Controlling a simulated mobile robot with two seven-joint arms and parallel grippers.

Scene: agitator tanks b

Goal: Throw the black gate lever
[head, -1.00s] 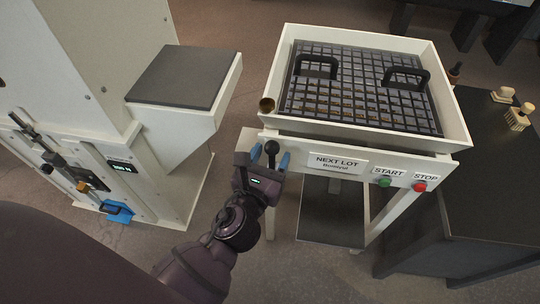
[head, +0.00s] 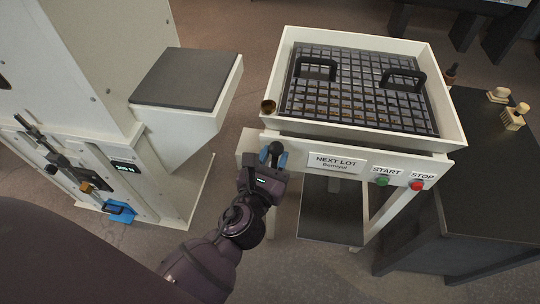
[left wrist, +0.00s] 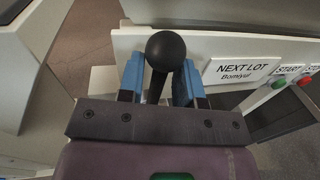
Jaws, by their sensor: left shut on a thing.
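The black gate lever (left wrist: 165,52) has a round knob on a short stem and sits at the left end of the white machine's front rail. It also shows in the head view (head: 276,148). My left gripper (head: 275,160) is at the lever, with one blue finger on each side of the stem. In the left wrist view the left gripper (left wrist: 160,82) is shut on the lever, the knob standing above the fingertips. The lever's lower end is hidden by the gripper body. My right gripper is not in view.
The machine's tray (head: 452,110) holds a grid with two black handles. Its front carries a NEXT LOT sign (head: 336,163), a green START button (head: 383,181) and a red STOP button (head: 417,185). A white cabinet (head: 185,140) stands left. A dark table (head: 480,180) stands right.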

